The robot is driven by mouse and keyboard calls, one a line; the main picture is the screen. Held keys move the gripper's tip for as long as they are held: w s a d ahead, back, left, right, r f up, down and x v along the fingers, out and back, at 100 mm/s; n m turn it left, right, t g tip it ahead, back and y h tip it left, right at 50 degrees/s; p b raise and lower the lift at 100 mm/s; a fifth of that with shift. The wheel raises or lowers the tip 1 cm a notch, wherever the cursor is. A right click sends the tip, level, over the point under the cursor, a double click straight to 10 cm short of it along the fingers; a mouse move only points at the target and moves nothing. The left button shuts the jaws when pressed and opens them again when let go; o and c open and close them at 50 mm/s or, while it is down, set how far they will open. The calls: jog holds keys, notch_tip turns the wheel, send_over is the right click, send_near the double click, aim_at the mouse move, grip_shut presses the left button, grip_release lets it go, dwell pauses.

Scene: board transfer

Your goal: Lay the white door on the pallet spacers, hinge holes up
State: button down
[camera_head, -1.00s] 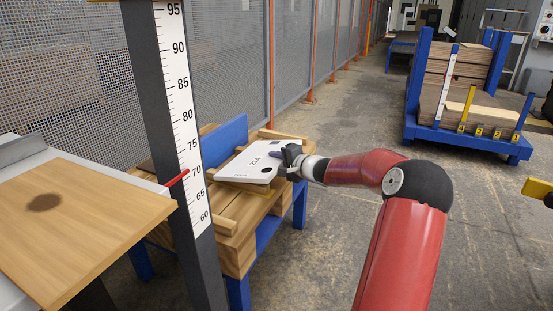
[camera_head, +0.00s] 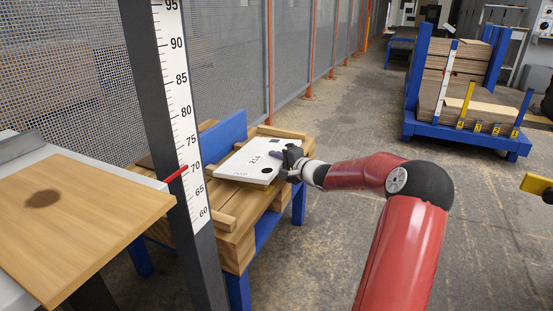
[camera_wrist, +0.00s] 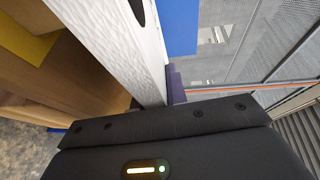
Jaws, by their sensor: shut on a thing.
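Wooden spacer strips show at the pallet's near left (camera_head: 221,219) and far side (camera_head: 281,132). Whether the door rests fully on spacers is hidden. My gripper (camera_head: 290,163) is shut on the door's right edge. In the wrist view, the door (camera_wrist: 118,40) runs up from the jaws, with a dark oval hole at its top and a purple finger pad (camera_wrist: 175,85) beside it.
A dark post with a height scale (camera_head: 180,110) and red pointer stands in front of the pallet. A blue upright plate (camera_head: 222,136) and mesh fence (camera_head: 235,60) are behind. A wood-topped table (camera_head: 80,215) is at left. A blue rack of boards (camera_head: 465,100) is far right.

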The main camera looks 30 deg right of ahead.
jog(key=shift+d+f+t, duration=0.1)
jog(key=shift+f+t, duration=0.3)
jog(key=shift+f, duration=0.15)
dwell(0.4)
jog(key=c, duration=1.3)
grip_release()
jog(key=shift+f, duration=0.15)
jog(key=shift+s, duration=0.15)
jog(key=shift+v, duration=1.4)
